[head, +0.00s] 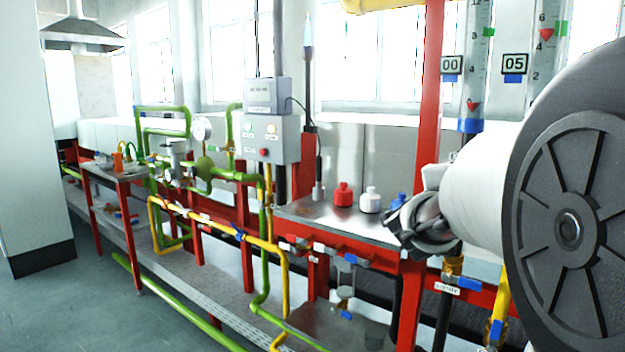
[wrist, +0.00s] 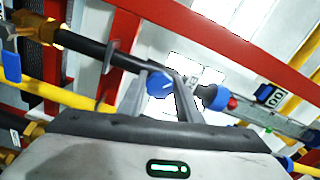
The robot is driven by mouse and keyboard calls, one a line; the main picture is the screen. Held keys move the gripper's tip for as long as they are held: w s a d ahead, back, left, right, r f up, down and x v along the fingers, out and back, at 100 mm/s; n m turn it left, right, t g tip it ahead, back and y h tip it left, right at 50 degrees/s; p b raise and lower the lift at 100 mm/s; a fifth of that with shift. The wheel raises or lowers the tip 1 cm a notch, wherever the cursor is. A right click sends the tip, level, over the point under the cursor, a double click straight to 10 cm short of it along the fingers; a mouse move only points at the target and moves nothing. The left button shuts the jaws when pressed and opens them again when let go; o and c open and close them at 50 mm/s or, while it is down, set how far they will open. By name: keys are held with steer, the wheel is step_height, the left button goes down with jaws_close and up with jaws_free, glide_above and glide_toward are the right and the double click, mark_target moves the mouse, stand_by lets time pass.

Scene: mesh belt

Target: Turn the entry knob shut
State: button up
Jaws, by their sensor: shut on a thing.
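The entry knob (wrist: 160,84) is a small blue knob in the wrist view, on the line between a dark pipe and the blue collar of the tube marked 00. My gripper (wrist: 172,92) has its two grey fingers on either side of this knob and is shut on it. In the head view my gripper (head: 420,228) is in front of the line below the 00 tube (head: 475,65) and hides the knob. How far the knob is turned cannot be told.
A blue-handled valve (head: 468,284) with a brass fitting sits below my gripper. A red post (head: 430,100) stands close by on the left. Red (head: 343,195) and white (head: 370,200) bottles stand on the metal bench (head: 325,215). A second tube marked 05 (head: 540,40) is at the right.

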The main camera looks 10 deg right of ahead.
steer(key=m, duration=0.4)
steer(key=shift+r+m, duration=0.1)
steer(key=shift+m, duration=2.7)
steer(key=o, duration=1)
steer(key=shift+o, duration=0.2)
